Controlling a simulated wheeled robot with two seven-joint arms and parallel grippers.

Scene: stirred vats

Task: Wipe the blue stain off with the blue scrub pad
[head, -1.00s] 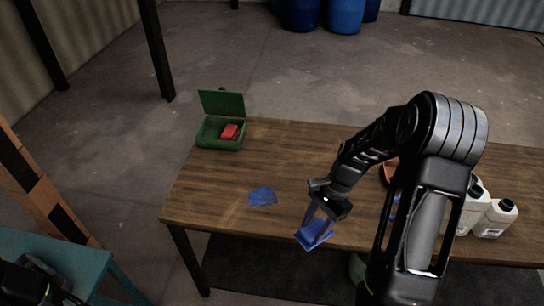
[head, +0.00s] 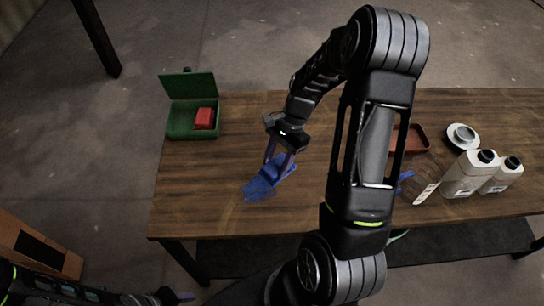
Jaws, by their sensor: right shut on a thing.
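The blue stain (head: 257,190) is a dark blue patch on the wooden table (head: 200,205), left of centre near the front edge. My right gripper (head: 277,163) points down and is shut on the blue scrub pad (head: 279,172). The pad is tilted and overlaps the right part of the stain in the head view; I cannot tell whether it touches the tabletop. My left gripper (head: 178,296) is low at the bottom left, away from the table, and its fingers are too small and dark to read.
An open green box (head: 180,120) with a red block (head: 204,118) stands at the back left. On the right are a reddish tray (head: 414,135), a white round thing (head: 462,136), a clear jug (head: 424,180) and two white bottles (head: 468,174).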

